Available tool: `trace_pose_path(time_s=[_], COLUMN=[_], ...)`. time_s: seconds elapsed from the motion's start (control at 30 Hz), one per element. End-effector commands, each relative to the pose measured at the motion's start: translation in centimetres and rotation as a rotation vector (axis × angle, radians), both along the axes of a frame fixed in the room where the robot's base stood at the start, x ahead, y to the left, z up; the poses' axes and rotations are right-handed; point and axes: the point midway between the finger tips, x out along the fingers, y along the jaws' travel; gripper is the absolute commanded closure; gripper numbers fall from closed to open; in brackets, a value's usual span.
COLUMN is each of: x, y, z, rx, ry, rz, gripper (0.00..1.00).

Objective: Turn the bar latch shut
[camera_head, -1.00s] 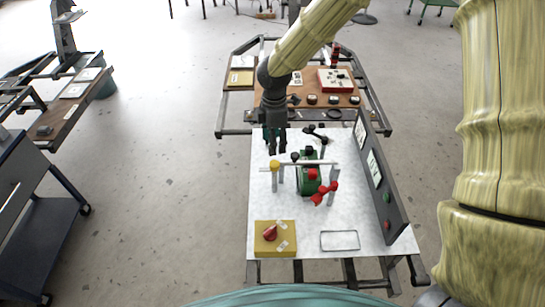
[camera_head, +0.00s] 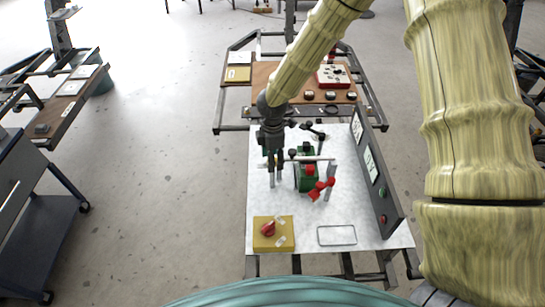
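A pale horizontal bar (camera_head: 314,158), which looks like the bar latch, runs across the green device (camera_head: 307,183) on the white tabletop (camera_head: 262,205). My gripper points down at that left end, above the thin grey posts. I cannot tell whether it touches the bar or how far apart its fingers are. A red part (camera_head: 310,170) sits on the green device, and a red multi-armed handle (camera_head: 321,188) stands at its front right.
A dark upright panel (camera_head: 375,175) with gauges and buttons borders the table's right side. A yellow box (camera_head: 273,234) with a red knob and a grey rectangular frame (camera_head: 337,235) lie at the front. A brown-topped bench (camera_head: 262,75) stands behind.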

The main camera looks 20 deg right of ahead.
Motion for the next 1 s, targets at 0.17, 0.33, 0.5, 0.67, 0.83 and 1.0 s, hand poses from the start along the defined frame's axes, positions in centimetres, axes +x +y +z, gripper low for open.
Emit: trace_pose_path(time_s=[0.17,0.33,0.5,0.67,0.83,1.0], x=[0.00,-0.01,0.00,0.01,0.01,0.02], y=[-0.01,-0.01,-0.01,-0.01,0.00,-0.01], z=[0.00,0.01,0.02,0.04,0.07,0.10], rx=[0.000,0.000,0.000,-0.001,-0.002,-0.003], ry=[0.000,0.000,0.000,0.000,0.000,-0.001], rz=[0.000,0.000,-0.001,-0.014,-0.071,-0.183], gripper=[0.51,0.82,0.93,0.93,0.93,0.93])
